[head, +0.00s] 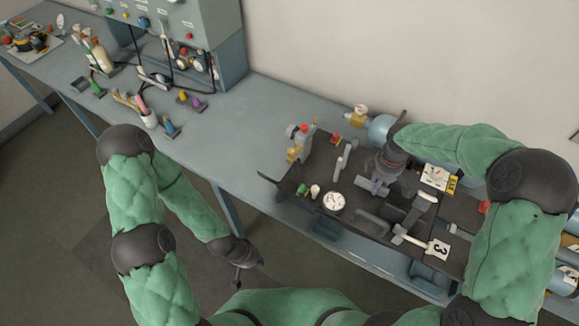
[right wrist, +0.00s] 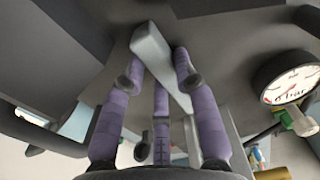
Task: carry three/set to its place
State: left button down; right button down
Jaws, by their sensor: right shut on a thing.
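A dark backplate set (head: 300,190) with a white tag reading 3 (head: 437,248) is at the right of the head view, over the bench. It carries a round white gauge (head: 334,201), grey bars and small coloured fittings. My right gripper (head: 376,188) is above its middle. In the right wrist view its purple fingers (right wrist: 160,85) are shut around a pale grey bar (right wrist: 152,48) of the set, with the gauge (right wrist: 286,78) at the right. My arm hides part of the set. My left gripper (head: 243,280) hangs low in front of the bench, away from the set; its fingers are too small to read.
The long blue-grey bench (head: 235,125) has a clear middle stretch. A grey panel cabinet (head: 190,40) stands at the back left, with small tools and a cup (head: 149,120) before it. A blue cylinder (head: 380,130) lies behind the set. More cylinders show at the far right.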

jog(key=shift+w+r, duration=0.1)
jog(key=shift+w, duration=0.05)
jog(key=shift+f+b, duration=0.35)
jog(key=shift+f, duration=4.55)
jog(key=c, duration=1)
grip_release()
jog(key=shift+s, duration=0.2)
jog(key=shift+o, duration=0.2)
jog(key=shift+f, duration=0.2)
notch_tip(320, 180, up, 11)
jog(key=shift+f+p, duration=0.1)
jog(key=shift+p, duration=0.25)
